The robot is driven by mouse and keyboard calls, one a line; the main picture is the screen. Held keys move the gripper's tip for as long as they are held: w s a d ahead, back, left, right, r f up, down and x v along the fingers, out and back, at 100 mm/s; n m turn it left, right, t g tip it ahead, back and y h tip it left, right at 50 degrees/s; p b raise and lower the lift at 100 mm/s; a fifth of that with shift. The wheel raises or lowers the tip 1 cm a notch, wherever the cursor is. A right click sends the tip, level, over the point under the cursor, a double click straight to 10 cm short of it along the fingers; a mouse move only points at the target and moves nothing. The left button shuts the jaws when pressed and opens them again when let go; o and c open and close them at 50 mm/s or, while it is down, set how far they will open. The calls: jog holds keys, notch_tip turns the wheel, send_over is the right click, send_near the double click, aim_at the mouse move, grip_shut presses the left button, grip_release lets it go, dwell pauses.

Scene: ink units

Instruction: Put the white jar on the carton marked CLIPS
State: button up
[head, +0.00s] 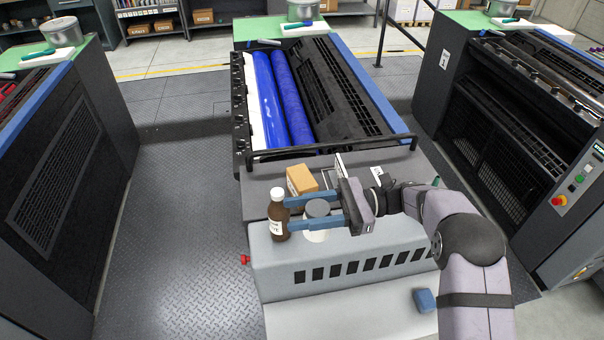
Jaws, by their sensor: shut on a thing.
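The white jar (316,236) has a grey lid and sits between the two blue fingers of my gripper (289,215), which is shut on it. I cannot tell whether the jar's base touches the grey surface or hangs just above it. A brown carton (301,177) stands just behind the jar, and its top looks bare. Small marks show on the carton, but I cannot read whether they say CLIPS. My upper finger and the jar hide part of the carton's lower front.
A brown bottle (278,217) with a white cap stands left of the jar, close to my fingertips. A black rail (330,149) and blue rollers (285,95) lie behind. A blue block (425,299) lies on the lower ledge (340,318). A red button (245,260) is at the left edge.

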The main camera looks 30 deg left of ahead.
jog(key=w+a+r+m+t+y+b, duration=0.5)
jog(key=w+a+r+m+t+b, duration=0.45)
jog(key=w+a+t, duration=0.4)
jog(key=shift+n+g, duration=0.25)
jog(key=shift+g, duration=0.2)
jog(key=shift+w+d+f+p, duration=0.15)
jog(key=shift+f+p, duration=0.45)
jog(key=shift+f, duration=0.95)
jog(key=shift+w+d+f+p, duration=0.1)
jog(key=shift+f+p, duration=0.45)
jog(key=shift+f, duration=1)
jog(key=shift+w+d+f+p, duration=0.15)
jog(key=shift+f+p, duration=0.45)
jog(key=shift+f, duration=1.4)
jog(key=shift+f, duration=0.15)
jog(key=o, duration=1.2)
jog(key=shift+c, duration=0.2)
